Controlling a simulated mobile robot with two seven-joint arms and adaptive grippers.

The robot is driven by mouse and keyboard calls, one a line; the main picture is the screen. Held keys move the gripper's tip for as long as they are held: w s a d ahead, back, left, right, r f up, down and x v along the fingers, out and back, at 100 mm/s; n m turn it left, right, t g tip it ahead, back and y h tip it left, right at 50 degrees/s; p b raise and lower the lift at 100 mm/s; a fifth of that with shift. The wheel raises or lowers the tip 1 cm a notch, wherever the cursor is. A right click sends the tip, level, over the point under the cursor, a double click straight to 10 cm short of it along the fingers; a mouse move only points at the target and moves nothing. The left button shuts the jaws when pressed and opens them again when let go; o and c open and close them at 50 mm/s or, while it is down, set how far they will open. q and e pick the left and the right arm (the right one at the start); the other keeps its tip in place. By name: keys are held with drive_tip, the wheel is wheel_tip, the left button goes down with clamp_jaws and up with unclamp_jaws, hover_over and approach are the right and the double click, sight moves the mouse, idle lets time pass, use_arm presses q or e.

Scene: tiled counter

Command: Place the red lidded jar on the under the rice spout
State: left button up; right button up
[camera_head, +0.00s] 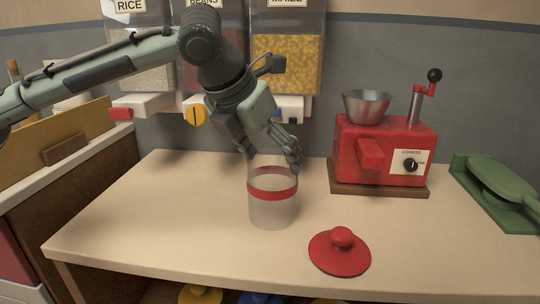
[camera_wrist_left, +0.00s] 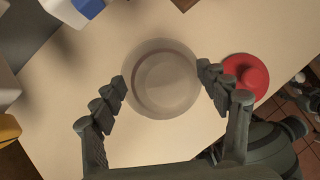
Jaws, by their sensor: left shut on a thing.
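The clear jar with a red band (camera_head: 271,210) is upright at the middle of the counter, open at the top; I cannot tell whether its base touches the counter. Its red lid (camera_head: 340,257) lies apart on the counter, to the jar's front right. The wrist view shows the jar (camera_wrist_left: 163,84) from above, looking empty, with the lid (camera_wrist_left: 246,76) beside it. My left gripper (camera_head: 271,158) is shut on the jar near its rim, fingers on opposite sides. The rice dispenser (camera_head: 145,78), with its white spout (camera_head: 150,103) and red tab, is on the wall at the back left.
Beans and yellow-filled dispensers (camera_head: 288,65) hang right of the rice. A red grinder (camera_head: 385,150) with a metal bowl stands at the back right on a wooden base. A green object (camera_head: 497,185) is at the far right. The counter's left part is clear.

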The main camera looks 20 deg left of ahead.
use_arm(q)
drive_tip(key=o, duration=1.9)
drive_tip(key=shift+f, duration=0.1)
drive_tip(key=shift+c, duration=0.2)
